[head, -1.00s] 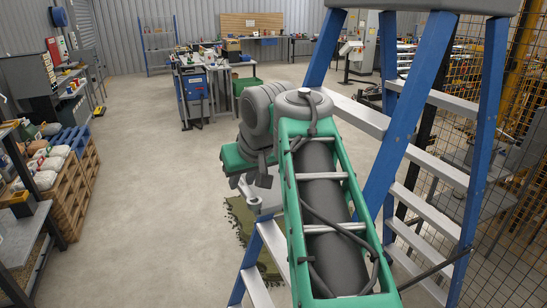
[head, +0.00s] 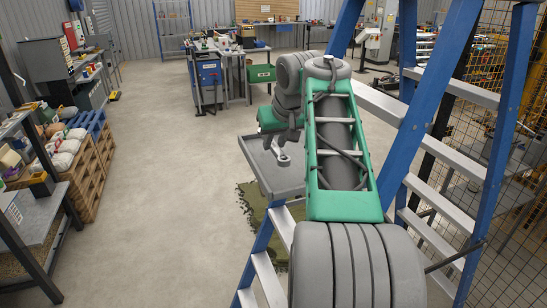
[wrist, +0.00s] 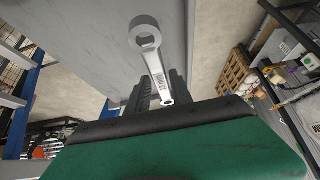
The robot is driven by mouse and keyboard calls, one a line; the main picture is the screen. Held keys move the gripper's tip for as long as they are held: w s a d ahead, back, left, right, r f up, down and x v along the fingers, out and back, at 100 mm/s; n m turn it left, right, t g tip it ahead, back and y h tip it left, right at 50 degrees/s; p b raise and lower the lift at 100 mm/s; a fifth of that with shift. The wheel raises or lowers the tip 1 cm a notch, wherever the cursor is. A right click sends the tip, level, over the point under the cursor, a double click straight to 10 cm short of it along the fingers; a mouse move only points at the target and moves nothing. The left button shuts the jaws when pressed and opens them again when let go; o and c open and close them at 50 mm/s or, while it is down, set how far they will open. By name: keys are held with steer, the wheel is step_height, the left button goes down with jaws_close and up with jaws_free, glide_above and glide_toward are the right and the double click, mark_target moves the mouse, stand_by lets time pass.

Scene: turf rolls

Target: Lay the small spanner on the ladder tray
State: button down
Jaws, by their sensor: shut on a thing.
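My gripper (head: 276,141) is shut on the small spanner (head: 283,157), a silver tool with a ring end. In the wrist view the spanner (wrist: 152,62) sticks out from between the dark fingers (wrist: 158,95), its larger ring pointing away from me. The grey ladder tray (head: 248,153) juts from the blue stepladder, and my gripper is over it. In the wrist view the tray's flat surface (wrist: 95,40) lies behind the spanner. I cannot tell whether the spanner touches the tray. The fingers are partly hidden by the wrist in the head view.
The blue stepladder (head: 420,110) with grey treads stands close at the right of my arm. A wire mesh fence (head: 525,190) is beyond it. A green mat (head: 255,205) lies below the tray. The floor (head: 165,200) to the left is clear.

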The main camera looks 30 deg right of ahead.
mark_target(275, 146)
steer(key=f, duration=0.1)
steer(key=w+f, duration=0.1)
steer(key=f, duration=0.1)
steer(key=shift+f+p, duration=0.3)
steer(key=shift+f, duration=0.45)
steer(key=c, duration=1.1)
jaws_free()
steer(key=shift+r, duration=0.1)
